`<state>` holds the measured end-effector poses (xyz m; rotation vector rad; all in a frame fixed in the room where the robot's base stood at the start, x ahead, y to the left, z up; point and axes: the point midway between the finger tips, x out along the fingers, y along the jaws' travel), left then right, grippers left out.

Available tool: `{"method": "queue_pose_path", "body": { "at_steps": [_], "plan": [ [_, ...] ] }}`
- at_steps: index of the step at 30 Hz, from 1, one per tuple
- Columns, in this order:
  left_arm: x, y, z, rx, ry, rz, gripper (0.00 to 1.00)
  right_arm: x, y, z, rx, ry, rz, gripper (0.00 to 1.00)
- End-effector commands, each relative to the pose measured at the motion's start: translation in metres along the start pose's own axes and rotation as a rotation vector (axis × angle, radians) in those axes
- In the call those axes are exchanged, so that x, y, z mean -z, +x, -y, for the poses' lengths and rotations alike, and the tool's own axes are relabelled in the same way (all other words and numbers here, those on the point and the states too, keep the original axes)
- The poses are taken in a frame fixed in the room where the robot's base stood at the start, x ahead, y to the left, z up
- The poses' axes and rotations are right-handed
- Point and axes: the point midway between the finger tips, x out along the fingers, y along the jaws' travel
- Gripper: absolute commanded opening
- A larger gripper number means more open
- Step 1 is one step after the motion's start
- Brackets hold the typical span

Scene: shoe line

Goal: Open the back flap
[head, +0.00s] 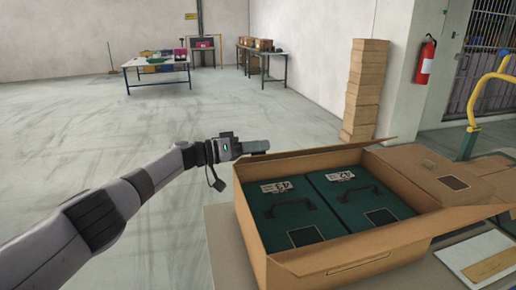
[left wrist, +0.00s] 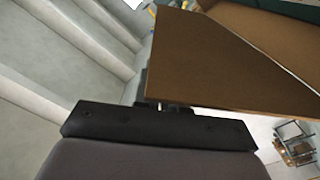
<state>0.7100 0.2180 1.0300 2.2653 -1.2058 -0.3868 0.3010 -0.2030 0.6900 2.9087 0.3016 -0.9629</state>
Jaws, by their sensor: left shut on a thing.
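An open brown cardboard box (head: 345,268) stands on a table at the right of the head view. Its back flap (head: 318,153) shows as a thin strip along the far edge, folded away from the opening; its exact angle is hard to tell. My left gripper (head: 262,149) is at the left end of this flap, shut on it. In the left wrist view the flap (left wrist: 205,60) is a large brown panel reaching down to the gripper (left wrist: 155,104). The fingertips are mostly hidden there. My right gripper is in neither view.
Two dark green cases with handles, a left one (head: 290,222) and a right one (head: 362,196), lie in the box. The right flap (head: 460,178) lies folded outward. A white paper (head: 480,257) lies at front right. A stack of cartons (head: 365,90) stands behind. Left floor is clear.

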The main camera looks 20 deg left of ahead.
Motion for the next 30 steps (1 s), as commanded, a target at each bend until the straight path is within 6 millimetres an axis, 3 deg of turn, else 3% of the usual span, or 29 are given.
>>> {"method": "queue_pose_path", "body": {
  "at_steps": [3,4,6,17,30],
  "plan": [
    [0.000,-0.001,0.000,0.001,0.000,-0.001,0.00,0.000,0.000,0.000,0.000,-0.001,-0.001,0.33],
    [0.000,-0.001,0.000,0.001,0.001,-0.001,0.17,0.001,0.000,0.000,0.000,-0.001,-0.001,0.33],
    [0.000,-0.001,0.000,0.001,0.001,-0.001,0.32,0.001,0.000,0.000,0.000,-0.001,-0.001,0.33],
    [0.000,-0.004,0.001,0.002,0.001,0.000,0.32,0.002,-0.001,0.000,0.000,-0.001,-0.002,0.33],
    [0.000,-0.054,0.001,0.002,0.002,0.000,0.32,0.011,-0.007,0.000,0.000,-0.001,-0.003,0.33]
  ]
}}
